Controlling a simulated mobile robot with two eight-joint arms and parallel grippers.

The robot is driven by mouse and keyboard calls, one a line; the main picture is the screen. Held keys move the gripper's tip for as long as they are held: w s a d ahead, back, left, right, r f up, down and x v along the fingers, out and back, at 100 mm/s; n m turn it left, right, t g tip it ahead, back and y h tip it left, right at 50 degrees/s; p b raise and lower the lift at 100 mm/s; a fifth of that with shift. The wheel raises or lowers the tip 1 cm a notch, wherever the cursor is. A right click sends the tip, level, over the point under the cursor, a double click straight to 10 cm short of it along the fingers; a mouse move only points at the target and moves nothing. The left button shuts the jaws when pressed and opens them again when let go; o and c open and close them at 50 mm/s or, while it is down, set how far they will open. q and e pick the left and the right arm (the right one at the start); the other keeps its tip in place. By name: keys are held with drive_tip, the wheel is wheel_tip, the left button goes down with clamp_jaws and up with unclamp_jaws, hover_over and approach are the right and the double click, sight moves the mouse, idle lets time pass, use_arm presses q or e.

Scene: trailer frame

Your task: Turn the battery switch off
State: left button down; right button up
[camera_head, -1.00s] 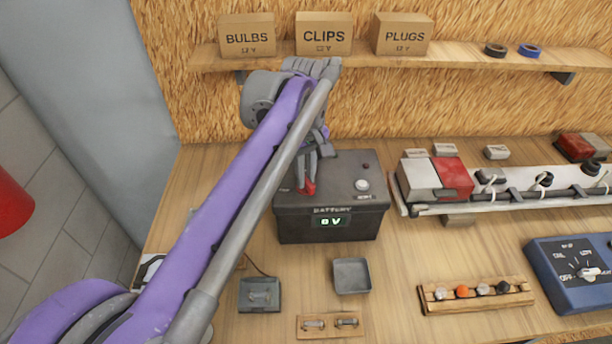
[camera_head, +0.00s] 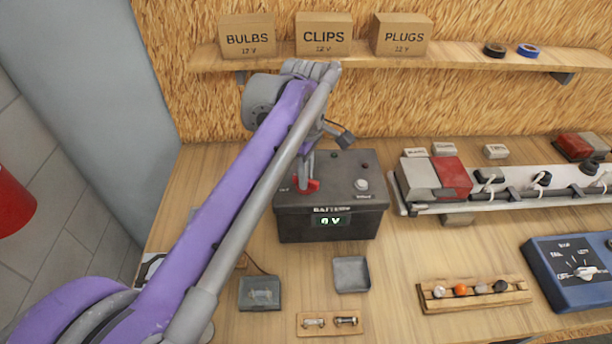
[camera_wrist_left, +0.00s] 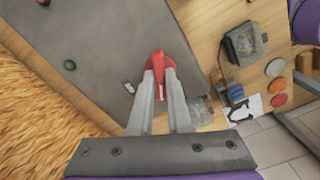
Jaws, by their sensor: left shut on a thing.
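The battery (camera_head: 330,228) is a dark box on the bench, and its green display (camera_head: 332,220) reads 0 V. The red battery switch handle (camera_head: 311,185) is on the left of its top face. My left gripper (camera_head: 305,181) reaches down over it from the left, shut on the handle. In the left wrist view the red handle (camera_wrist_left: 158,62) sits between the two grey fingertips of my left gripper (camera_wrist_left: 160,80). The arm and fingers hide part of the switch. My right gripper is not in view.
A white round knob (camera_head: 361,184) sits on the battery's right side. A small grey tray (camera_head: 351,275) stands in front. A light board (camera_head: 440,207) is at right, with a blue meter box (camera_head: 575,290) in front of it. A shelf (camera_head: 450,53) holds cardboard boxes above.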

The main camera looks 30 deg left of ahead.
use_arm(q)
drive_tip(key=n, duration=0.3)
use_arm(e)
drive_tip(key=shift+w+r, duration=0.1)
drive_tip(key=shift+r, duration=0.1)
use_arm(q)
drive_tip(key=n, duration=0.3)
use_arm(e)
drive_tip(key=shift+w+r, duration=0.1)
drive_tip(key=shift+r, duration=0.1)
use_arm(q)
drive_tip(key=c, duration=0.8)
unclamp_jaws()
drive_tip(key=shift+o, duration=0.2)
drive_tip(key=shift+r+p, duration=1.7)
drive_tip(key=shift+r, duration=1.15)
drive_tip(key=shift+s+r, duration=0.1)
drive_tip(key=shift+r, duration=0.15)
drive_tip(key=shift+s+d, duration=0.15)
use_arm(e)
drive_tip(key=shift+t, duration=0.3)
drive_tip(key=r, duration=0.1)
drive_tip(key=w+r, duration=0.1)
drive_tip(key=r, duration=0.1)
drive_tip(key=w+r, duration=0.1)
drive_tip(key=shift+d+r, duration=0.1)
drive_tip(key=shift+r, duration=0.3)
